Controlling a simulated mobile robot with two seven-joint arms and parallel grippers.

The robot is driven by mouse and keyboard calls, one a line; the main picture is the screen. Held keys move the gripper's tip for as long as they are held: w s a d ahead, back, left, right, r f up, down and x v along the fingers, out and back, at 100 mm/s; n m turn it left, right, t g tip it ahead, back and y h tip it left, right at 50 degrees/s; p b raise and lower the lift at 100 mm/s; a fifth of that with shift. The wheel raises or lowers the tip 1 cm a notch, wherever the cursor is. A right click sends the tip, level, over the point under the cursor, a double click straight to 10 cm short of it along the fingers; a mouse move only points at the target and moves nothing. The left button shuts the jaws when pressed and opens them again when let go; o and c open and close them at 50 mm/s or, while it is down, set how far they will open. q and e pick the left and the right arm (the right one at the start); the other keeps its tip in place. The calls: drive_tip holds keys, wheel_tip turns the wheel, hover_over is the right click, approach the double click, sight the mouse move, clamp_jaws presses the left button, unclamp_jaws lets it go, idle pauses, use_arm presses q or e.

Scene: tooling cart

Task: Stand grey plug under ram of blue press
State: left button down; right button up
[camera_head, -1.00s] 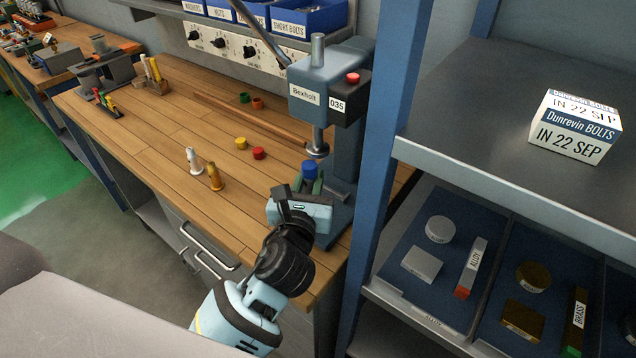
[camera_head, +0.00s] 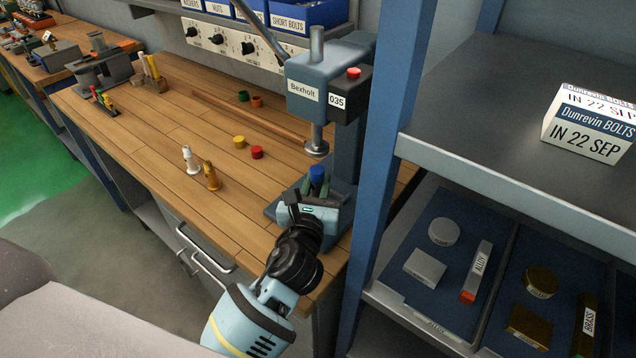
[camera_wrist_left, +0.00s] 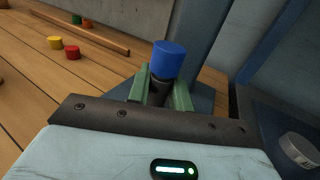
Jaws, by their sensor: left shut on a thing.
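My left gripper (camera_head: 315,190) is shut on a dark grey plug (camera_wrist_left: 157,92) that has a blue cap (camera_head: 317,173) on top. The blue cap also shows in the wrist view (camera_wrist_left: 168,60), above the green fingers, and leans slightly there. The plug's lower end is hidden by the gripper. The blue press (camera_head: 320,85) stands at the bench's right end, and its round ram (camera_head: 317,148) hangs just above the cap in the head view, with a small gap in the picture. My right gripper is not in view.
A white plug (camera_head: 190,160) and a brass plug (camera_head: 212,177) stand on the wooden bench (camera_head: 150,140). Yellow (camera_head: 239,142) and red (camera_head: 257,152) caps lie behind them. A blue shelf post (camera_head: 378,170) rises close to the right of the press.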

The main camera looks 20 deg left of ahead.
use_arm(q)
drive_tip(key=shift+f, duration=0.35)
drive_tip(key=shift+f, duration=0.2)
drive_tip(key=c, duration=1.3)
unclamp_jaws()
drive_tip(key=shift+o, duration=0.2)
drive_tip(key=shift+r, duration=0.6)
drive_tip(key=s, duration=0.4)
drive_tip(key=s+d, duration=0.1)
drive_tip(key=s, duration=0.6)
drive_tip(key=shift+s+d, duration=0.2)
drive_tip(key=shift+s, duration=0.2)
